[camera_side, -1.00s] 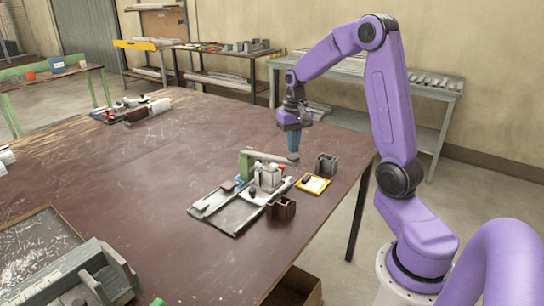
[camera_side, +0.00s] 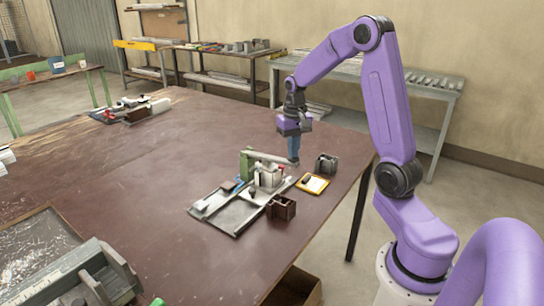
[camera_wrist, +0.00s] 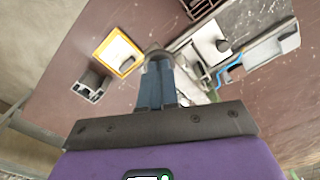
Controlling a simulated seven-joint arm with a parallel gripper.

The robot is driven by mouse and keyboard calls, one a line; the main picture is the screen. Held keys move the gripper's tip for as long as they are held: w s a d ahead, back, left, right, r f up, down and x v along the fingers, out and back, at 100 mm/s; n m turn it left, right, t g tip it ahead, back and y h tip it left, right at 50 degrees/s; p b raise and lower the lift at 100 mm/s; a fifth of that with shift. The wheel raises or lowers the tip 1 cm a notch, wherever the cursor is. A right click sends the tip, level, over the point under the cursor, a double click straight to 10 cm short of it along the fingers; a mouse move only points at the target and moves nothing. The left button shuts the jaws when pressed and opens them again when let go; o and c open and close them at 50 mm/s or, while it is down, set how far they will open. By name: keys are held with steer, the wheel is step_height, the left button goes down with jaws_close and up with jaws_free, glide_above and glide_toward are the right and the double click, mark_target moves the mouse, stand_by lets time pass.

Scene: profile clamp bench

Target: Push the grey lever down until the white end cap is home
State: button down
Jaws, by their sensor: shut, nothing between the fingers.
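The grey lever (camera_side: 268,156) runs from the green post (camera_side: 246,165) of the clamp fixture (camera_side: 232,212) toward the right, its right end slightly lower. My gripper (camera_side: 293,160) is shut and empty, fingers pointing down, with the blue fingertips at the lever's free right end. They appear to touch its top. In the wrist view the shut fingers (camera_wrist: 157,72) cover part of the rounded lever end (camera_wrist: 157,54). A small whitish piece (camera_side: 201,206) lies at the fixture's left end; I cannot tell whether it is the white end cap or how it is seated.
A tray (camera_side: 35,245) and a large grey fixture (camera_side: 75,275) are at front left. The table middle (camera_side: 130,190) is clear.

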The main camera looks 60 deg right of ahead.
steer(key=shift+f, duration=1.05)
steer(key=shift+r, duration=4.3)
